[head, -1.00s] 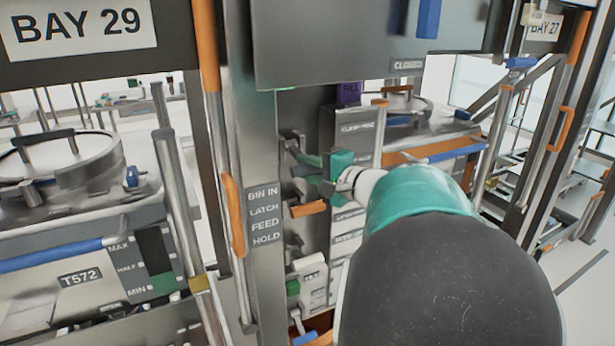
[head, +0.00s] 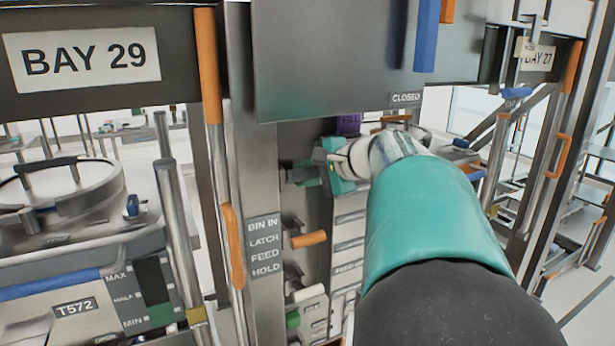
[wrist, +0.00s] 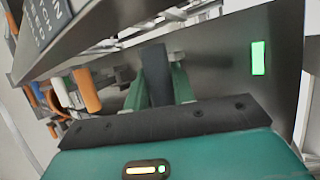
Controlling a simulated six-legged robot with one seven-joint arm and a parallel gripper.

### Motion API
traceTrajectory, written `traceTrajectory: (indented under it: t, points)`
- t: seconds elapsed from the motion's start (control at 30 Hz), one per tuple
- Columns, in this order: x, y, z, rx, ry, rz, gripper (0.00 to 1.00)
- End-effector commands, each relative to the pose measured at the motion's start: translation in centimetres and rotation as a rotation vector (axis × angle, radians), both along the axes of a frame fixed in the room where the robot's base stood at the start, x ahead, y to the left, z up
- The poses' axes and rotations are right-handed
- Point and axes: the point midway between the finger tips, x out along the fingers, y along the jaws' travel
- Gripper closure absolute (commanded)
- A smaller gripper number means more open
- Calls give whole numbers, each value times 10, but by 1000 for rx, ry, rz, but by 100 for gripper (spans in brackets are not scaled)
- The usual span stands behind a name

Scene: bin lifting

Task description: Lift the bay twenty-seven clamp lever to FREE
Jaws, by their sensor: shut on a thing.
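My gripper (wrist: 158,90) is shut on a dark upright bar, which looks like the clamp lever (wrist: 155,72), held between its two green fingers in the wrist view. In the head view my gripper (head: 312,172) is at the dark recessed panel right of the steel post, above an orange handle. My teal wrist hides much of the lever there. I cannot read a FREE mark. The BAY 27 sign (head: 538,55) hangs at the upper right.
A steel post (head: 262,160) carries labels BIN IN, LATCH, FEED and HOLD. The orange handle (head: 308,240) juts out below my gripper. A large grey panel (head: 340,60) overhangs above, with a CLOSED label. A green light (wrist: 257,58) glows in the wrist view.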

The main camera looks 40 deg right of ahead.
Motion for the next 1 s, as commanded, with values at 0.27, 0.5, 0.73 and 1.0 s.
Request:
traceTrajectory:
  t: [0.27, 0.5, 0.73, 1.0]
  points:
    - [1, 1, 4, -3, -7, 0, 100]
    - [1, 1, 3, -2, -6, 1, 53]
    - [-1, 0, 3, -1, -5, 0, 53]
    - [-35, -6, 19, -5, -6, -2, 53]
